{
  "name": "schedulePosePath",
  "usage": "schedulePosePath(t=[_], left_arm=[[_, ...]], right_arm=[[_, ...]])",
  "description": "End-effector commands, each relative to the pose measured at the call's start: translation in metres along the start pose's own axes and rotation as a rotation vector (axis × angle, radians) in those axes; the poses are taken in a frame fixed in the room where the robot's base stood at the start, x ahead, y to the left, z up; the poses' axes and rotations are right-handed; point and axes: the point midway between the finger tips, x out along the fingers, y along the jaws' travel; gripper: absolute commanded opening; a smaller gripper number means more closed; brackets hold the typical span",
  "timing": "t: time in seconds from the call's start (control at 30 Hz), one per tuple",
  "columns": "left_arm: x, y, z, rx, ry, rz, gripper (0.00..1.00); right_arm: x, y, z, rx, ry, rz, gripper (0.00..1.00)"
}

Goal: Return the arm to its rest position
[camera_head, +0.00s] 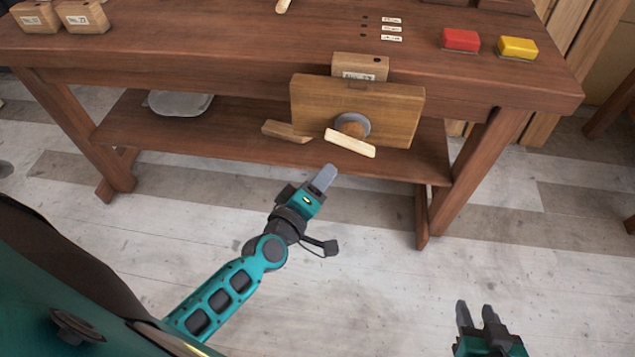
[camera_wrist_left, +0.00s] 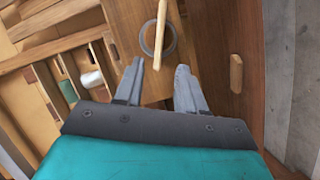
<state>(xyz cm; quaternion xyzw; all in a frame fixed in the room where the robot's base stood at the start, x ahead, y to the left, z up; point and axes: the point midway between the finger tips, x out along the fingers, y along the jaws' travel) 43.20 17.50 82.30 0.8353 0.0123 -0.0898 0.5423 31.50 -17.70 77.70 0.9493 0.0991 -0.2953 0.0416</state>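My left arm reaches in from the left. Its gripper (camera_head: 324,177) is in front of the bench, below a pale wooden bar (camera_head: 350,143) at the face of a wooden vise jaw (camera_head: 400,112). In the left wrist view the gripper (camera_wrist_left: 158,82) has its fingers apart, with nothing clearly held between them. The pale bar (camera_wrist_left: 160,30) shows beyond the fingertips, in front of a grey ring (camera_wrist_left: 148,42). My right gripper (camera_head: 476,312) is at the lower right over the floor, its fingers apart and empty.
The wooden workbench (camera_head: 220,48) carries labelled blocks (camera_head: 82,16), a red block (camera_head: 461,40) and a yellow block (camera_head: 517,48). Its lower shelf (camera_head: 210,138) holds a grey tray (camera_head: 180,103). A wooden piece (camera_head: 286,131) shows near the jaw. The floor in front is clear.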

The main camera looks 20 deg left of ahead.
Motion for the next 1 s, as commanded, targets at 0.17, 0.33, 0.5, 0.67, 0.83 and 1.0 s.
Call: schedulePosePath(t=[0.17,0.33,0.5,0.67,0.83,1.0], left_arm=[[-0.012,0.001,0.0,0.0,-0.001,0.001,0.39],[-0.014,0.001,0.0,-0.001,-0.001,0.001,0.39],[-0.013,0.0,0.0,-0.001,-0.001,0.001,0.39],[-0.013,0.0,0.0,-0.001,-0.001,0.001,0.39],[-0.017,0.0,0.004,0.049,-0.022,0.0,0.39],[-0.039,-0.006,0.021,0.337,-0.143,-0.009,0.39]], right_arm=[[0.0,0.0,0.0,0.0,0.0,0.0,0.39],[0.0,0.0,0.0,0.0,0.0,0.001,0.39],[0.0,0.0,0.0,0.001,0.0,0.001,0.39],[0.0,0.0,0.0,0.001,0.0,0.001,0.39],[0.0,0.0,0.0,0.001,0.0,0.001,0.39],[0.0,0.0,0.0,0.001,0.0,0.001,0.39]])
